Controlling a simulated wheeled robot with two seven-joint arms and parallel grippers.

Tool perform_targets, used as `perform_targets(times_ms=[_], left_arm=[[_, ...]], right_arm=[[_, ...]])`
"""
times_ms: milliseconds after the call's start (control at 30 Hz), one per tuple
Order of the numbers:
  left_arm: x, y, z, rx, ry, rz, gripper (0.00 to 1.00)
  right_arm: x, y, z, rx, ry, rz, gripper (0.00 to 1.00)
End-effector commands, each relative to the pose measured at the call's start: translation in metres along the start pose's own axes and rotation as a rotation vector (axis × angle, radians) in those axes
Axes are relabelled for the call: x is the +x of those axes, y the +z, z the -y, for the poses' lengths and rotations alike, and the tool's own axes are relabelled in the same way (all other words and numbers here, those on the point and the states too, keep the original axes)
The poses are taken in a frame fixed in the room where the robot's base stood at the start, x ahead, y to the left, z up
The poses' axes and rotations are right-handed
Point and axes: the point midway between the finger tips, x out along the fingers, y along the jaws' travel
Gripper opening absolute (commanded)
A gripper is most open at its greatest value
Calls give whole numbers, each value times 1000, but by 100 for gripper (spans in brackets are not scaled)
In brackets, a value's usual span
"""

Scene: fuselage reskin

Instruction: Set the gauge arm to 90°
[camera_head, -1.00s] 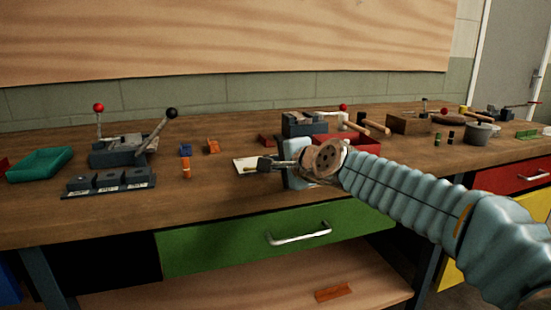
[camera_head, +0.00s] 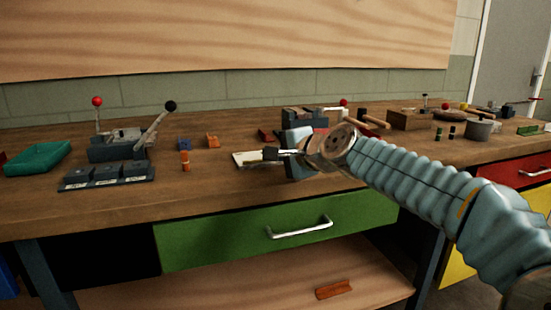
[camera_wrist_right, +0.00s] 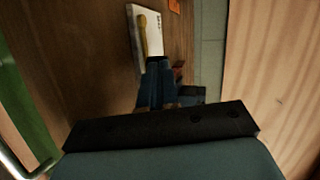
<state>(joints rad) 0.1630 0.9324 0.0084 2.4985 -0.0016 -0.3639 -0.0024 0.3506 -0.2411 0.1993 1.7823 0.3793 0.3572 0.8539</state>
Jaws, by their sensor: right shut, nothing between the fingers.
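The gauge looks like a white plate (camera_wrist_right: 154,22) with small dark marks near the top of the right wrist view. A brass-coloured arm (camera_wrist_right: 142,32) lies on it, roughly along the plate's length; I cannot read its angle. In the head view the white plate (camera_head: 245,159) lies on the bench, partly behind my right gripper (camera_head: 270,154). My right gripper also shows in the right wrist view (camera_wrist_right: 158,66), shut, its fingertips close to the near end of the brass arm. I cannot tell whether they touch it. My left gripper is not in view.
A vise-like fixture with red and black knobbed levers (camera_head: 118,147) and a labelled block row (camera_head: 108,174) stand left. A teal tray (camera_head: 38,158) is at far left. Small orange (camera_head: 185,161) and blue (camera_head: 184,144) pieces stand left of the plate. Another fixture (camera_head: 296,117) is behind my gripper.

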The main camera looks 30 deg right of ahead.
Motion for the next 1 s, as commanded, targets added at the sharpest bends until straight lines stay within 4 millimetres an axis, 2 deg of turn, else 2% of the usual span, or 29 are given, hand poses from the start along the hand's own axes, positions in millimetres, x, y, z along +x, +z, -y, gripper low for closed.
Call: perform_targets(times_ms=[267, 500, 833, 1000], left_arm=[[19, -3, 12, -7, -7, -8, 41], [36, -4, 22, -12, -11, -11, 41], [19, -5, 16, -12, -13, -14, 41], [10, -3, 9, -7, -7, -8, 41]], right_arm=[[6, -4, -3, -25, -3, 83, 0], [17, -13, 1, -79, -2, 253, 0], [35, -22, 14, -173, 1, 552, 0], [44, -23, 18, -171, 0, 544, 0]])
